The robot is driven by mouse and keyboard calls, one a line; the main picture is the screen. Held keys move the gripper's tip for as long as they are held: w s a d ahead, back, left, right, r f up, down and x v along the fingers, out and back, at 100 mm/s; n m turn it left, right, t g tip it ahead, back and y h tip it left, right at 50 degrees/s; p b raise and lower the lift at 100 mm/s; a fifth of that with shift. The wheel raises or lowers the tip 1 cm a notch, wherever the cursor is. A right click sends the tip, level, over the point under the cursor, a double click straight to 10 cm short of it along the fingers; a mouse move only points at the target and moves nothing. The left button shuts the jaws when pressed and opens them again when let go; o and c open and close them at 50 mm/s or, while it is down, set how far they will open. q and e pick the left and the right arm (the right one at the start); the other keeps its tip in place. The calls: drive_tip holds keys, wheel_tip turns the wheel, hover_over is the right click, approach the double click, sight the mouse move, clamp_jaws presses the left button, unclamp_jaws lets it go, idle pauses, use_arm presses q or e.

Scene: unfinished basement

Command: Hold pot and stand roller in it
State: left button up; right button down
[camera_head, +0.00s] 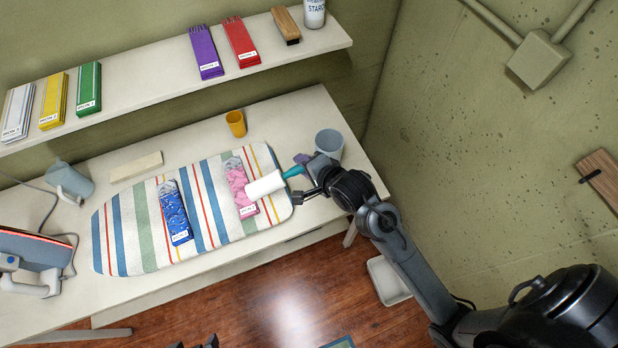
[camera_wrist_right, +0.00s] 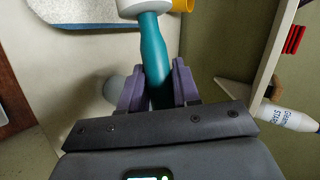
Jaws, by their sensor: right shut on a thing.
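The roller has a white cylinder (camera_head: 264,186) and a teal handle (camera_head: 293,171). My right gripper (camera_head: 303,175) is shut on the handle, which also shows between the purple finger pads in the right wrist view (camera_wrist_right: 154,60). The roller lies roughly level in the head view, its white end over the striped ironing board's right part. The grey-blue pot (camera_head: 329,144) stands on the table just beyond the right gripper. In the wrist view the pot (camera_wrist_right: 113,88) is partly hidden by a finger. Dark tips at the bottom edge may be my left gripper (camera_head: 195,344), mostly out of frame.
The striped ironing board (camera_head: 135,235) bears a blue pack (camera_head: 175,212) and a pink pack (camera_head: 241,190). An orange cup (camera_head: 236,123) stands behind it. A blue-grey jug (camera_head: 72,180) and an iron (camera_head: 35,260) are left. A shelf (camera_head: 140,95) with boxes runs above.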

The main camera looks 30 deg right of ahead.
drive_tip(key=w+d+r+n+t+h+b, duration=0.1)
drive_tip(key=w+d+r+n+h+b, duration=0.1)
drive_tip(key=w+d+r+n, duration=0.2)
drive_tip(key=w+d+r+n+t+h+b, duration=0.1)
drive_tip(key=w+d+r+n+h+b, duration=0.1)
drive_tip(key=d+r+n, duration=0.5)
drive_tip(key=w+d+n+b, duration=0.1)
drive_tip(key=d+n, duration=0.1)
drive_tip(key=d, duration=0.1)
drive_tip(key=shift+w+r+n, duration=0.25)
drive_tip(key=shift+w+n, duration=0.05)
drive_tip(key=shift+w, duration=0.1)
drive_tip(key=shift+w, duration=0.1)
